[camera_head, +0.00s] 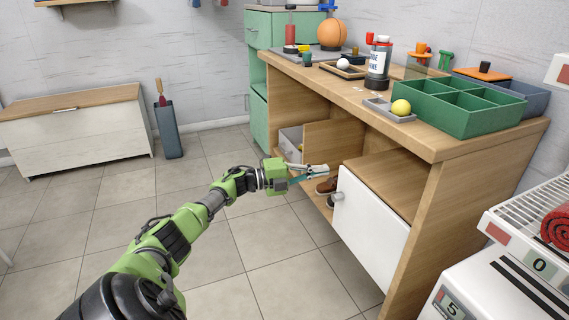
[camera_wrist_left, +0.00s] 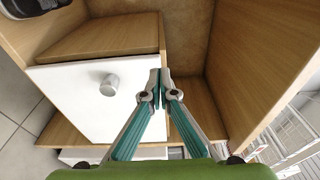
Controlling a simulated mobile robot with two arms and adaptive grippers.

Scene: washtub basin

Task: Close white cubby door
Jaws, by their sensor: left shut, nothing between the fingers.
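The white cubby door (camera_head: 370,230) is a plain white panel with a round metal knob (camera_head: 340,197), low in the wooden bench on the right. A wooden surface (camera_head: 385,180) shows behind its top edge. My left gripper (camera_head: 318,171) is shut and empty, in front of the bench just above and left of the knob. In the left wrist view, the gripper tips (camera_wrist_left: 160,78) appear beside the right edge of the white door (camera_wrist_left: 70,105), with the knob (camera_wrist_left: 109,85) to their left. I cannot tell whether they touch the door. My right gripper is out of view.
A wooden panel (camera_head: 330,150) stands left of an open compartment with shoes (camera_head: 327,186). A white machine (camera_head: 515,265) stands at right.

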